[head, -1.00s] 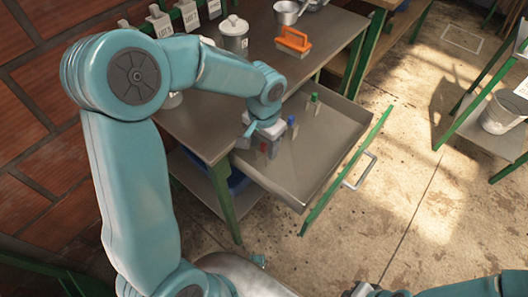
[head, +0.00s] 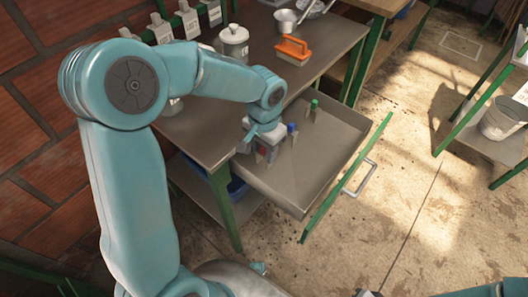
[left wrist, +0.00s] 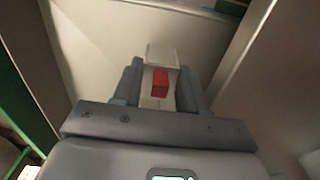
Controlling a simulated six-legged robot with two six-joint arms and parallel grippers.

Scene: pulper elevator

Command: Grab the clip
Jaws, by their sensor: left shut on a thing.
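My left gripper (head: 261,150) reaches down into the open metal drawer (head: 300,185), near its left side. In the left wrist view its two fingers (left wrist: 159,90) are shut on a pale clip with a red block on it (left wrist: 160,83). Part of this clip is hidden between the fingers. Whether it touches the drawer floor I cannot tell. A blue-topped clip (head: 291,129) and a green-topped clip (head: 314,105) stand upright in the drawer, to the right of the gripper.
The metal table (head: 190,130) above the drawer bears a lidded canister (head: 233,42), an orange-handled brush (head: 293,50) and a metal pot (head: 285,21). The drawer's green front (head: 345,180) with its handle (head: 360,177) sticks out over clear floor. A bucket (head: 502,118) stands on a rack at right.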

